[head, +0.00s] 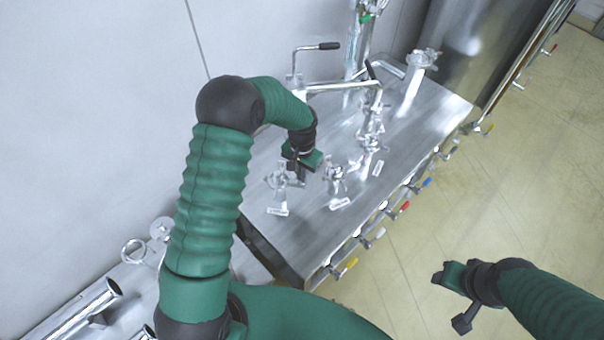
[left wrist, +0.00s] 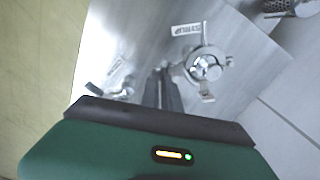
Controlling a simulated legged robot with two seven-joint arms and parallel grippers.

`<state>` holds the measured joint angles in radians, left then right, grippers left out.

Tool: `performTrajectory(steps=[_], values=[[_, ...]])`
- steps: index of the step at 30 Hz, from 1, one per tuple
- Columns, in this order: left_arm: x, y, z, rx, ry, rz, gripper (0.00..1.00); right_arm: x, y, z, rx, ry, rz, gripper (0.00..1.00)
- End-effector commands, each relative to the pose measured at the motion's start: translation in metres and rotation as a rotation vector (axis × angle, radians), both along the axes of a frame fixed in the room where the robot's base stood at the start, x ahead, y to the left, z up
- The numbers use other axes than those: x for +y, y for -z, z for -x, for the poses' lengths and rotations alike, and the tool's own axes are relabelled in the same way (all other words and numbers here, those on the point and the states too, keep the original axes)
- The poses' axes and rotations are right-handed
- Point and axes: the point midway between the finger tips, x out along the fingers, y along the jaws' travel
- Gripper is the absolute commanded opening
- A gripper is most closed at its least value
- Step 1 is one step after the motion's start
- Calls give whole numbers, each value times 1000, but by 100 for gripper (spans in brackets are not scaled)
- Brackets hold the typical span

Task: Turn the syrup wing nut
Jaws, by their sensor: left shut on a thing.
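The syrup clamp (left wrist: 205,65) is a round silver fitting with a wing nut at its side. It stands beside a white label reading SYRUP (left wrist: 187,31) in the left wrist view. In the head view the same clamp (head: 278,181) is on the steel table, behind its label (head: 278,211). My left gripper (head: 297,177) is over the clamp's right side. Its dark fingers (left wrist: 166,86) are close together and shut on the wing nut, which they mostly hide. My right gripper (head: 448,297) hangs over the floor, away from the table; its finger opening is unclear.
Another clamp (head: 335,175) with a white label stands close to the right of my left gripper. Pipes with a black-handled lever (head: 328,46) rise at the back. Coloured valve handles (head: 404,206) line the front edge of the steel table (head: 310,235). The floor at right is clear.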

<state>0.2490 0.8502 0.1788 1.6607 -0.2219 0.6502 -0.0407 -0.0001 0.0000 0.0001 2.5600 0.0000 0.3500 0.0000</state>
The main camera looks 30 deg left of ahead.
Motion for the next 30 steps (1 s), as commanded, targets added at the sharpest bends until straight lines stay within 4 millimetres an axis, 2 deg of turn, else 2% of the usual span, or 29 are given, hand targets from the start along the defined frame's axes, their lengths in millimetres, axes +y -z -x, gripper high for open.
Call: performTrajectory(steps=[30], values=[[1,-2,-2,-5,937,-3,0,0,-9,0,0,0,0,48]])
